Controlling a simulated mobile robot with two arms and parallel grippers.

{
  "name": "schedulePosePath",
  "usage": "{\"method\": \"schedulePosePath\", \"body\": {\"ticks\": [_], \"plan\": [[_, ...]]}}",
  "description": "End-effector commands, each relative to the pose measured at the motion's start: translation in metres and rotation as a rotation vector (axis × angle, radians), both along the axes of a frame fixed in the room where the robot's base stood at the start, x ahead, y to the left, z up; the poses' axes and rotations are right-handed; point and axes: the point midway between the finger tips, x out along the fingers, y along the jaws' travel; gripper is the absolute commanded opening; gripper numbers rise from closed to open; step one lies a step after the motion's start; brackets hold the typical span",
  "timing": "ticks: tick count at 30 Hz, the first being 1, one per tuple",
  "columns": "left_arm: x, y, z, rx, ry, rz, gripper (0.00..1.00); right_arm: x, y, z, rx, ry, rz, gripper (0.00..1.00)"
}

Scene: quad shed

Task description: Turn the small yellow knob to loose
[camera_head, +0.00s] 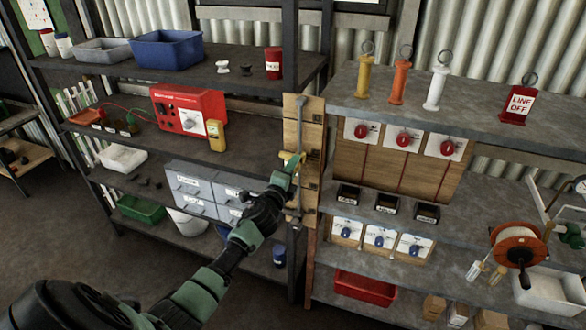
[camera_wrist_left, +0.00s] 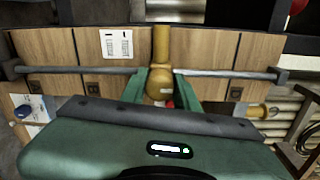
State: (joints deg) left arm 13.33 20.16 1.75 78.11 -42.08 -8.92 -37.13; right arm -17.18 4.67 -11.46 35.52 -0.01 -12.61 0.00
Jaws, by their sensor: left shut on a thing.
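The small yellow knob (camera_head: 287,157) sits on a narrow wooden panel (camera_head: 312,117) with a long grey rod, at the post between the two shelf units. My left gripper (camera_head: 293,168) is at the knob and partly hides it. In the left wrist view, the round yellow body of the knob (camera_wrist_left: 160,80) lies between the two green fingers (camera_wrist_left: 160,92), which are shut on it. A yellow stem runs up from it, and the grey rod (camera_wrist_left: 222,74) passes across behind the fingers. My right gripper is not in view.
A second brass-coloured fitting (camera_wrist_left: 255,111) shows right of the fingers in the wrist view. Left shelves hold a red tester box (camera_head: 188,112), a blue bin (camera_head: 167,50) and grey drawers (camera_head: 190,188). Right shelves hold a switch board (camera_head: 385,165) and a cable reel (camera_head: 518,243).

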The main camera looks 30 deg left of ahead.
Motion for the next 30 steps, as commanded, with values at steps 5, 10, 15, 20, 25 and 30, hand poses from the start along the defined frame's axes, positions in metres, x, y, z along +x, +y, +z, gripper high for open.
{"method": "schedulePosePath", "body": {"ticks": [5,10,15,20,25,30], "plan": [[0.0,0.0,0.0,-0.006,-0.001,0.001,0.0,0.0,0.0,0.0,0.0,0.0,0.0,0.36],[0.0,0.0,0.0,-0.006,0.0,0.0,0.0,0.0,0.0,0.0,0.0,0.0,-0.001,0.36],[0.0,0.0,0.0,-0.005,0.0,0.0,0.52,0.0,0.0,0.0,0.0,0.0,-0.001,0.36],[0.0,0.0,0.0,-0.004,-0.001,0.0,0.52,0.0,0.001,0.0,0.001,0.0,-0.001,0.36],[-0.005,-0.001,-0.001,-0.002,0.0,-0.001,0.52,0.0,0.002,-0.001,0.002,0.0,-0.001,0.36],[-0.028,-0.007,-0.001,-0.001,0.001,-0.003,0.52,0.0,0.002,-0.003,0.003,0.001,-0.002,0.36]]}}
